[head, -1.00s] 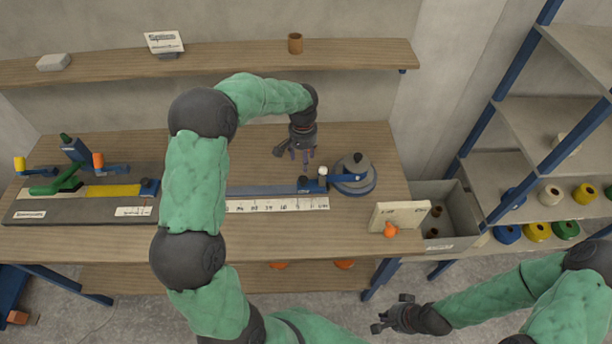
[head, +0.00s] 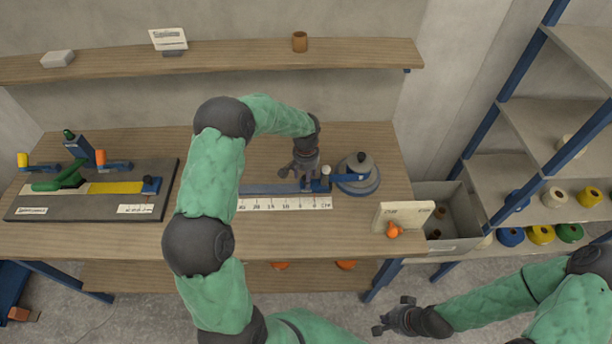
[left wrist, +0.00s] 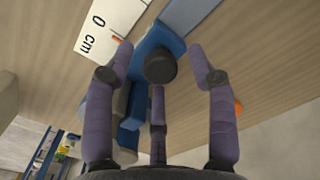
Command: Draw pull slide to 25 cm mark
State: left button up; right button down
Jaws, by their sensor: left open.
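The blue pull slide (head: 321,184) sits at the right end of the blue-grey rail (head: 265,189), behind the white ruler strip (head: 285,204). In the left wrist view the slide (left wrist: 155,42) has a round dark knob (left wrist: 160,66) and lies by the ruler's "0 cm" end (left wrist: 93,30). My left gripper (head: 304,182) is low over the rail's right end. Its fingers (left wrist: 158,68) are spread around the knob in the wrist picture; I cannot tell whether they touch it. My right gripper (head: 392,316) is open and empty, in front of the bench.
A round grey weight on a blue base (head: 358,174) stands just right of the slide. A dark board (head: 92,208) with a green-handled tool lies at left. A cream block (head: 402,215) and a grey bin (head: 455,232) are at right.

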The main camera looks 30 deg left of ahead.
pick_arm(q)
grip_shut()
jog(key=s+a, duration=0.4)
jog(key=a, duration=0.3)
jog(key=s+a, duration=0.4)
jog(key=a, duration=0.3)
jog(key=s+a, duration=0.5)
jog(key=a, duration=0.2)
jog(key=shift+a, duration=0.2)
grip_release()
notch_tip(320, 180, up, 12)
dwell(0.4)
